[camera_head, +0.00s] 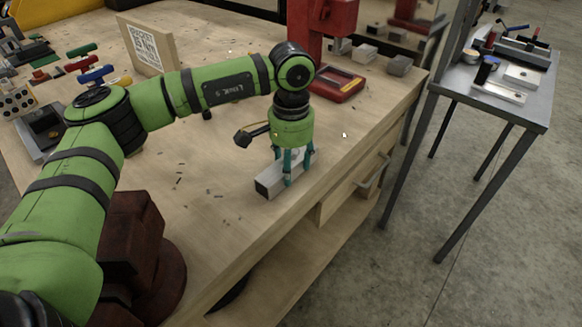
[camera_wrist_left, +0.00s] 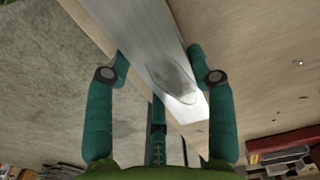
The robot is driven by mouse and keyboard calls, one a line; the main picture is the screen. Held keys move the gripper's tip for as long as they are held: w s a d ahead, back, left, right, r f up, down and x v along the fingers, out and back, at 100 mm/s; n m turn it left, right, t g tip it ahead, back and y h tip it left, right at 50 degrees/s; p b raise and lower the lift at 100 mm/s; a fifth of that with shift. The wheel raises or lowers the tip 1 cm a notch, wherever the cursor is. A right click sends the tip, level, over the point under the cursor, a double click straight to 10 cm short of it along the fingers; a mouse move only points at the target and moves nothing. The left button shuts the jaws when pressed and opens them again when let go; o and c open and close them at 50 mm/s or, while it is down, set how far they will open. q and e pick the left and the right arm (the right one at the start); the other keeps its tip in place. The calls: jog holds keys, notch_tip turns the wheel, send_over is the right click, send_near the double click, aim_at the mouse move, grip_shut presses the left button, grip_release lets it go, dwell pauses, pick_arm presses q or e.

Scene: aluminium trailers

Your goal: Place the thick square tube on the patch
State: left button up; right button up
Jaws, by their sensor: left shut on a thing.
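The thick square tube (camera_head: 271,183) is a light grey metal bar with a dark open end facing the near left. It is at the front right part of the wooden workbench (camera_head: 215,225), close to the edge. My left gripper (camera_head: 291,172) points down over it, with teal fingers around its sides. In the left wrist view the tube (camera_wrist_left: 150,45) runs between the fingers of the gripper (camera_wrist_left: 160,76), which is shut on it. I cannot tell whether the tube touches the bench top. I cannot make out a patch. My right gripper is not in view.
A red machine (camera_head: 338,85) stands behind the gripper, with grey blocks (camera_head: 399,65) beside it. A wooden sign (camera_head: 147,45), coloured clamps (camera_head: 90,73) and a red vise-like body (camera_head: 130,235) are at the left. A metal table (camera_head: 520,100) with parts stands at the right.

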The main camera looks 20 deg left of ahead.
aim_at(292, 164)
pick_arm(q)
jog(key=shift+r, duration=0.1)
jog(key=shift+f, duration=0.2)
jog(key=o, duration=1.3)
jog(key=shift+c, duration=0.2)
jog(key=shift+r, duration=0.1)
notch_tip(292, 164, up, 12)
jog(key=shift+r+b, duration=0.15)
jog(key=shift+b, duration=0.2)
